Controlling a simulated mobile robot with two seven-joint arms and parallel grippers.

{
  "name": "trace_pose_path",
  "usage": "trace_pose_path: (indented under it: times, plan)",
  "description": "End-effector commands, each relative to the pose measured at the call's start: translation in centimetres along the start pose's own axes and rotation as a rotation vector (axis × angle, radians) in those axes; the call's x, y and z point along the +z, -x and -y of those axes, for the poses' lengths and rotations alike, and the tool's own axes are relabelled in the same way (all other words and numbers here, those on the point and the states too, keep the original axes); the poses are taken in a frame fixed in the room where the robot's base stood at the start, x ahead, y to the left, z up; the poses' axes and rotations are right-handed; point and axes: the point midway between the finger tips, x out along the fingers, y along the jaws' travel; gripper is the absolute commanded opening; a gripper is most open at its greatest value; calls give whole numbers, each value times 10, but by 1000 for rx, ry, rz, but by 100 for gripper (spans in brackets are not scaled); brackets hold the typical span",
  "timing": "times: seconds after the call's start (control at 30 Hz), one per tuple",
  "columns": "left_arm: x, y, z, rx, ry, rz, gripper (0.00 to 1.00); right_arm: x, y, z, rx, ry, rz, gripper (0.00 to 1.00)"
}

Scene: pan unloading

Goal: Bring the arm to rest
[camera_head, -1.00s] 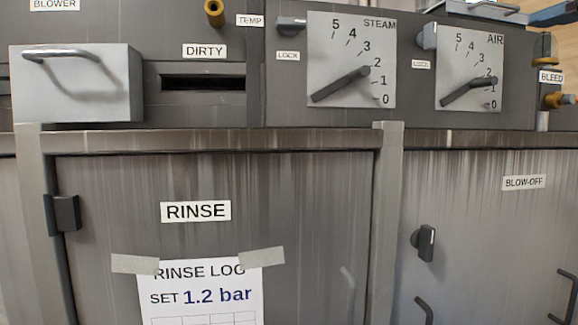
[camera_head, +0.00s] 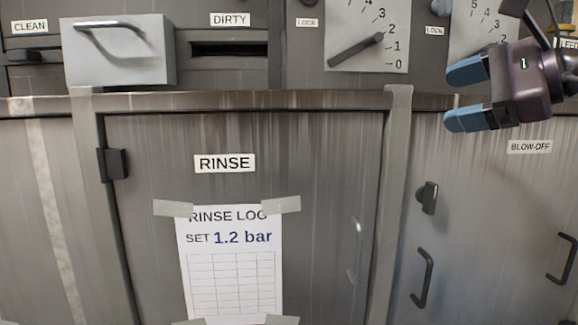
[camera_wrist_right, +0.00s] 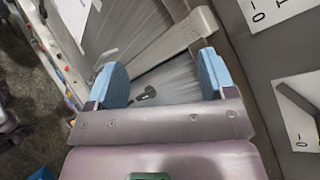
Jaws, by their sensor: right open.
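My right gripper (camera_head: 468,97) is at the upper right of the head view, its blue fingers pointing left. It is open and empty, in front of the AIR dial plate (camera_head: 480,30) and the ledge, and hides part of that plate. In the right wrist view the two blue fingers (camera_wrist_right: 160,80) stand apart with nothing between them. Beyond them a grey post and a small dark latch (camera_wrist_right: 145,94) show. My left gripper is in neither view.
A box with a bar handle (camera_head: 118,60) juts out at the upper left. The RINSE door (camera_head: 330,220) carries a taped log sheet (camera_head: 230,265) reading 1.2 bar. The BLOW-OFF door (camera_head: 470,220) has a latch and handles.

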Motion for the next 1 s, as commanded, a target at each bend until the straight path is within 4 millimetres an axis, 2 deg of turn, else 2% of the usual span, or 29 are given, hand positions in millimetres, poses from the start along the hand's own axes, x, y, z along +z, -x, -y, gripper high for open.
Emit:
trace_pose_path:
  times: [0.03, 0.1, 0.2, 0.4, 0.57, 0.77, 0.87, 1.0]
  plan:
    - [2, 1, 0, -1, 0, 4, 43, -14, -18, -18, 53, -106, 59, 77]
    - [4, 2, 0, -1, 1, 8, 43, -26, -36, -38, 113, -257, 143, 77]
    - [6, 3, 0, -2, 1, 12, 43, -44, -56, -66, 182, -485, 254, 77]
    - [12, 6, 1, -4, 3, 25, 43, -85, -85, -114, 261, -981, 451, 77]
    - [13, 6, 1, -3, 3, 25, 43, -124, -99, -148, 266, -1392, 583, 77]
    - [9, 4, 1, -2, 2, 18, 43, -187, -108, -199, 195, -1923, 722, 77]
    - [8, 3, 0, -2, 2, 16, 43, -222, -109, -231, 123, -2198, 785, 77]
    - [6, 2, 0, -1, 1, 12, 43, -272, -106, -287, -25, -2577, 863, 77]
